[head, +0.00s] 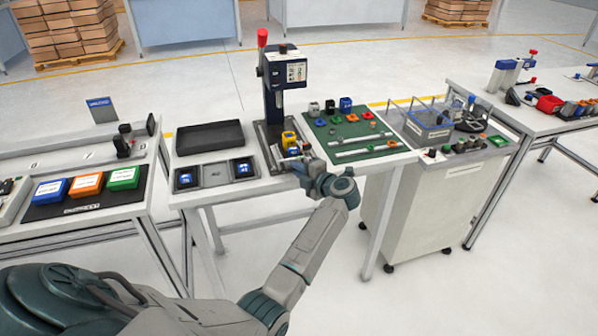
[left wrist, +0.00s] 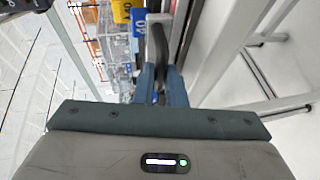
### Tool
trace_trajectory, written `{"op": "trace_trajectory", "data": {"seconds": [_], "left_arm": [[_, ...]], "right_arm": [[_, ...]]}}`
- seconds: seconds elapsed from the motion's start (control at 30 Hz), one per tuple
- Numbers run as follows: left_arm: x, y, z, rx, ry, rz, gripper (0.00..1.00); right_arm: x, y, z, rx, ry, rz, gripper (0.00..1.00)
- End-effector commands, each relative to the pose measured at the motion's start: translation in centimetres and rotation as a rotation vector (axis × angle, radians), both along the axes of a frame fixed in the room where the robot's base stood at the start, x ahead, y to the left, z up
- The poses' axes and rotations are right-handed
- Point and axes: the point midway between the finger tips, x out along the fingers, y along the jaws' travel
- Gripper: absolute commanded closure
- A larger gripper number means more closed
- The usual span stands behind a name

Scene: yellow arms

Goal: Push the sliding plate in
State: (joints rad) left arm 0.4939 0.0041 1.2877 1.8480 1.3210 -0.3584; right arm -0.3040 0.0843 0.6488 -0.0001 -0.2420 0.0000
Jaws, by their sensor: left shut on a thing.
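The press (head: 285,80) is a dark blue upright machine with a red-knobbed lever, standing at the back of the middle table. Its sliding plate (head: 270,150) is low at the press's foot, with a yellow block (head: 289,138) above it. The yellow block also shows at the top of the left wrist view (left wrist: 121,11), beside a blue one. My left gripper (head: 303,160) is at the front end of the plate. It is shut on the plate's dark handle (left wrist: 158,45), though the fingers partly hide the grip. My right gripper is not in view.
A black tray (head: 209,136) and two dark bins with blue items lie left of the press. A green mat (head: 345,128) with small parts lies to its right. A grey cabinet (head: 415,215) stands right of my arm. The floor in front is clear.

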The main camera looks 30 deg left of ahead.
Motion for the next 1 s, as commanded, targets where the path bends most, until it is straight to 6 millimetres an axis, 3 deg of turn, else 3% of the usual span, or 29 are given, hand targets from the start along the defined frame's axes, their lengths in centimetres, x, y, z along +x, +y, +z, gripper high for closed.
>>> {"op": "trace_trajectory", "data": {"seconds": [0.2,0.47,0.5,0.6,1.0], "left_arm": [[2.3,2.7,-0.1,0.004,-0.002,0.002,1.00],[2.4,2.9,0.0,0.000,0.000,0.001,1.00],[2.4,2.9,0.0,0.000,0.000,0.001,0.88],[2.4,2.9,0.0,0.000,0.000,0.001,0.68],[2.3,2.7,0.0,0.000,0.000,0.000,0.68]], "right_arm": [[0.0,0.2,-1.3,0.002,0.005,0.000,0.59],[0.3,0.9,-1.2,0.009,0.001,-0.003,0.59],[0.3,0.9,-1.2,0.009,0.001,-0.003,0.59],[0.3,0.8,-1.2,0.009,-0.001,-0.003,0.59],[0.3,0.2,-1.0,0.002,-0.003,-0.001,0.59]]}}
